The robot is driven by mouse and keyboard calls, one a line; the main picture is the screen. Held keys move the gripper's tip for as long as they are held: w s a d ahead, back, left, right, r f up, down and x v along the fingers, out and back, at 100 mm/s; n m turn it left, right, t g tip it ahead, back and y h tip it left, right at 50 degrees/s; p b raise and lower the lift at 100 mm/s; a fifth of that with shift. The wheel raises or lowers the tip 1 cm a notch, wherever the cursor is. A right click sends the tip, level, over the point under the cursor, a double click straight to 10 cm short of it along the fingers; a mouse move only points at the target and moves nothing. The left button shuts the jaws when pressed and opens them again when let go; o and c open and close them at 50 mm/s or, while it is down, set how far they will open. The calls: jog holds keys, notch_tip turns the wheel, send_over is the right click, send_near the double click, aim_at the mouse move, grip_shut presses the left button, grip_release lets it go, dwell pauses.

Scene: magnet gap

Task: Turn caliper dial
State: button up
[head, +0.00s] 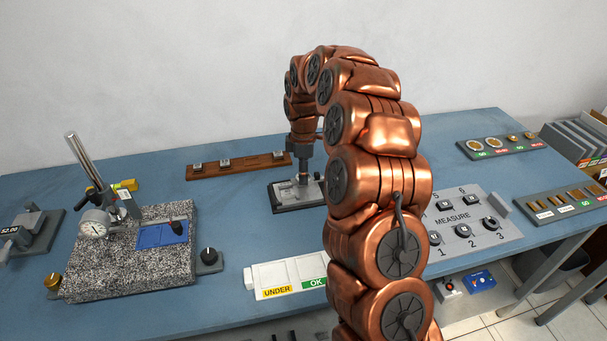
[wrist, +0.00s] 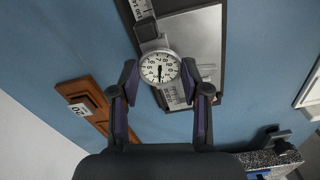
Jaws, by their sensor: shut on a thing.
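The caliper's round white dial (wrist: 160,67) shows in the wrist view, with a dark pointer and printed numbers. The caliper's scale bar runs up from it. My gripper (wrist: 160,74) is shut on the dial, with one finger on each side of its rim. The caliper lies over a dark stand with a pale plate (wrist: 205,35). In the head view my gripper (head: 304,179) points down onto this stand (head: 285,207) at the middle of the bench. There the dial itself is hidden by the gripper and the stand's right part by my arm.
A wooden rack (head: 235,167) with small blocks lies behind left. A granite block (head: 125,268) with a dial indicator (head: 94,226) stands at left. An UNDER/OK tray (head: 258,272) is in front, and a MEASURE panel (head: 480,228) at right. Blue bench (head: 225,225) is bare between them.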

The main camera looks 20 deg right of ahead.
jog(key=m+b, duration=0.2)
jog(key=shift+f+m, duration=0.25)
jog(key=shift+m, duration=0.05)
jog(key=m+b, duration=0.1)
jog(key=m, duration=0.1)
jog(key=m+b, duration=0.1)
jog(key=m, duration=0.1)
jog(key=shift+r+m+b, duration=0.2)
jog(key=shift+m+b, duration=0.1)
jog(key=shift+b, duration=0.05)
jog(key=o, duration=1.2)
jog(key=shift+c, duration=0.2)
jog(key=shift+r, duration=0.1)
notch_tip(320, 180, up, 12)
